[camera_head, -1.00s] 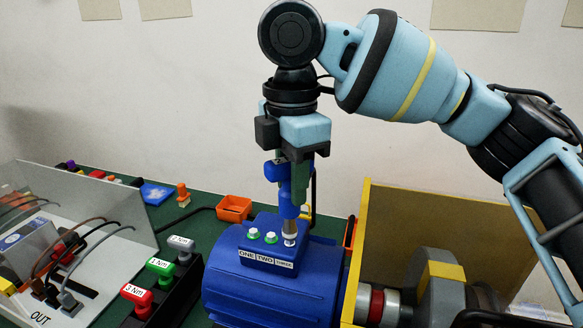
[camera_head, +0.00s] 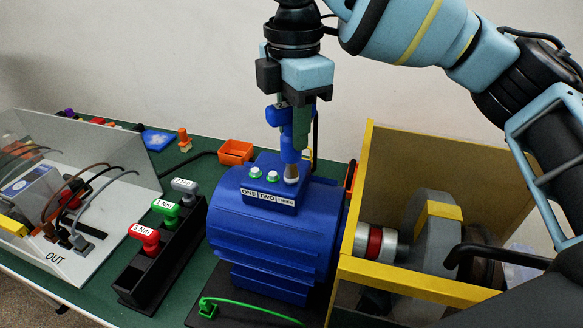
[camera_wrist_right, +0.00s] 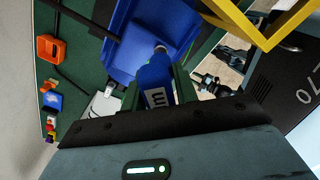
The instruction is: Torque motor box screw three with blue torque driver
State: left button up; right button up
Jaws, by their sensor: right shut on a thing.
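My right gripper (camera_head: 290,110) is shut on the blue torque driver (camera_head: 290,148) and holds it upright, tip down. The driver's metal tip is at screw three (camera_head: 291,179) on the blue motor's (camera_head: 262,240) terminal box (camera_head: 262,187); whether it is seated there I cannot tell. Two screws with green rings show at ONE (camera_head: 255,171) and TWO (camera_head: 272,177). In the right wrist view the driver (camera_wrist_right: 156,80) points at the blue box (camera_wrist_right: 150,40), its label partly seen. My left gripper is not in view.
A black rack (camera_head: 165,255) holds red, green and grey drivers left of the motor. A yellow-edged guard (camera_head: 400,278) with coupling and wheel stands close on the right. An orange bin (camera_head: 236,152) is behind. A clear-covered panel marked OUT (camera_head: 70,262) is far left.

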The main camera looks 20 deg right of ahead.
jog(key=m, duration=0.4)
jog(key=shift+s+m, duration=0.1)
jog(key=shift+m, duration=0.2)
dwell(0.3)
jog(key=m, duration=0.2)
jog(key=shift+m, duration=1.3)
jog(key=m, duration=0.4)
jog(key=shift+s+m, duration=0.1)
jog(key=shift+m, duration=0.2)
jog(key=n, duration=0.4)
jog(key=shift+n, duration=0.3)
